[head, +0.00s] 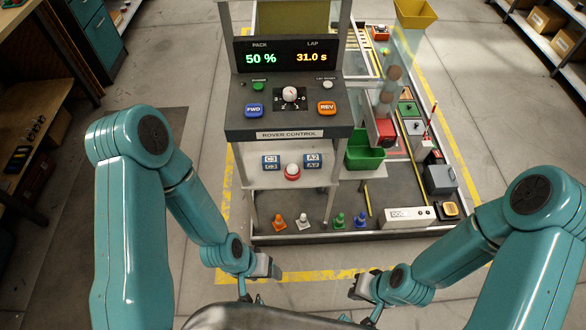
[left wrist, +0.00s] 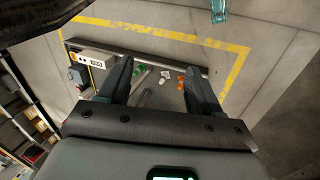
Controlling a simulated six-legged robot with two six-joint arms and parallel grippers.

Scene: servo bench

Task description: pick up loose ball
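A white ball (head: 292,170) rests on a red ring-shaped base on the white shelf below the rover control console. A white round knob (head: 290,94) also sits on the console top; I cannot tell whether it is loose. My left gripper (head: 261,284) is low in front of the bench, well apart from the ball. In the left wrist view my left gripper (left wrist: 157,78) has its fingers spread with nothing held between them. My right gripper (head: 364,300) is low in front of the bench, its fingers apparently apart and empty. No ball can be made out in the left wrist view.
Small orange (head: 279,222), white (head: 304,220), green (head: 340,220) and blue (head: 361,221) cones stand along the bench's front. A green bin (head: 364,151) stands to the right. The floor before the bench is clear.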

